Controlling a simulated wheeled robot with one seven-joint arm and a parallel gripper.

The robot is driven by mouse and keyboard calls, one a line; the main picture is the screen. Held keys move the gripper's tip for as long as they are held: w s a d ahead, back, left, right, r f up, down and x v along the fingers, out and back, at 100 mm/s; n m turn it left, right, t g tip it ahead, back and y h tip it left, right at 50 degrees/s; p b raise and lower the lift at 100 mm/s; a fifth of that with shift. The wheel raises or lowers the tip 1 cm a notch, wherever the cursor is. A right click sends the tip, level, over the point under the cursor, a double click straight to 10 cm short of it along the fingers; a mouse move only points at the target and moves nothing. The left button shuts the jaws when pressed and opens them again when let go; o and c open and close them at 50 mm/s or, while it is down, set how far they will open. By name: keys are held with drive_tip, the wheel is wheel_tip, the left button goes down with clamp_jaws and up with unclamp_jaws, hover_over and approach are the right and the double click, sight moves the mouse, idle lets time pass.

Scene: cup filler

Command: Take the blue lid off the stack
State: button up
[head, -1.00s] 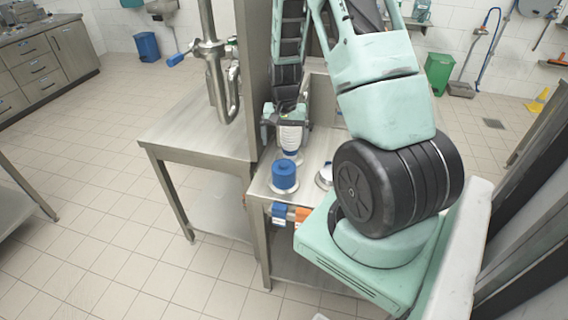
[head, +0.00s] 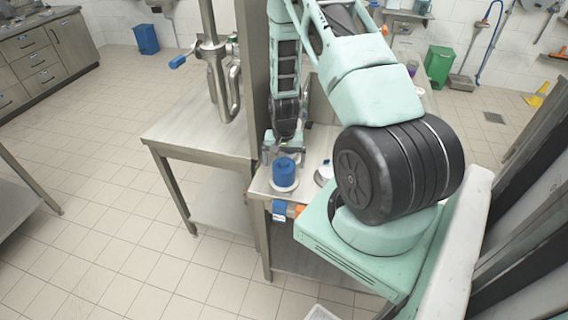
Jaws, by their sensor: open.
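The blue stack of lids (head: 284,169) stands on a pale round base (head: 283,186) on the small steel table in the head view. I cannot make out a single lid in it. My gripper (head: 281,156) is small in the view, pointing down at the top of the blue stack. Its jaws are open, one on the left of the stack's top and one towards its right. I cannot tell whether they touch it.
A white container (head: 325,173) stands to the right, partly behind my arm. A steel post (head: 246,90) rises close to the left of my gripper. A larger steel table (head: 195,130) with piping above it is farther left. Blue and orange parts (head: 279,208) hang at the table's front edge.

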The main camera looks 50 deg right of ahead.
sight(284, 162)
drive_tip(key=c, duration=1.1)
drive_tip(key=shift+o, duration=0.2)
drive_tip(key=shift+r, duration=0.15)
wheel_tip(284, 162, up, 10)
drive_tip(key=b, duration=0.3)
